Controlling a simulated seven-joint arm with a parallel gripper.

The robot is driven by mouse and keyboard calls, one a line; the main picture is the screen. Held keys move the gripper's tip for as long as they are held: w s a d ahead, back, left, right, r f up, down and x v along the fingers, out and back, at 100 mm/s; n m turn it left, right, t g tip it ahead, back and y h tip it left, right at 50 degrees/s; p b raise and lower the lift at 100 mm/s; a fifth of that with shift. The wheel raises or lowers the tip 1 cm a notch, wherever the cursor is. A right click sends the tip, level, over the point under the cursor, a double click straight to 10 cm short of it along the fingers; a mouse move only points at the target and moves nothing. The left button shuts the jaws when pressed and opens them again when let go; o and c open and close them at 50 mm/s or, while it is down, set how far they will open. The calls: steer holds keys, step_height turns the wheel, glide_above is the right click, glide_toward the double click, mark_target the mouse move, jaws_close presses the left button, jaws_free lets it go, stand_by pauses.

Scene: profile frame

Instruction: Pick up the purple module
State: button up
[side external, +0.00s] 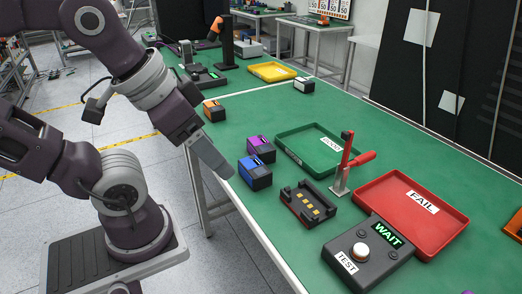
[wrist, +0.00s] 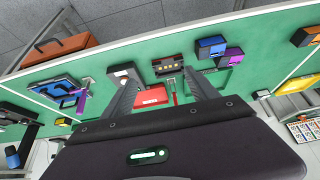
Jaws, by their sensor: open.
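The purple module (side external: 261,146) is a small dark block with a purple top, standing on the green table just behind the blue module (side external: 255,173). In the wrist view the purple module (wrist: 232,57) is at upper right, beside the blue module (wrist: 211,46). My gripper (side external: 216,160) hangs above the table's near edge, to the left of both modules and apart from them. In the wrist view my gripper (wrist: 160,80) has its fingers spread wide, with nothing held between them. The purple module lies outside the right finger.
An orange module (side external: 214,110) and a white-topped module (side external: 304,86) stand farther back. A green tray (side external: 290,157), a clamp with a red handle (side external: 347,150), a black fixture (side external: 308,206), a red FAIL tray (side external: 440,239) and a test box (side external: 345,242) stand to the right.

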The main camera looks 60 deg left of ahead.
steer(key=shift+o, duration=0.7)
steer(key=n+g, duration=0.6)
steer(key=n, duration=1.1)
glide_above(261, 143)
steer(key=f, duration=1.5)
steer(key=shift+s+a+f, duration=0.15)
steer(key=shift+s+f, duration=0.15)
steer(key=shift+f, duration=0.1)
steer(key=f, duration=0.7)
steer(key=shift+w+f, duration=0.25)
steer(key=shift+w, duration=0.05)
steer(key=c, duration=1.6)
steer(key=r, duration=1)
steer(key=shift+d+r, duration=0.1)
steer(key=shift+d, duration=0.1)
steer(key=shift+c, duration=0.2)
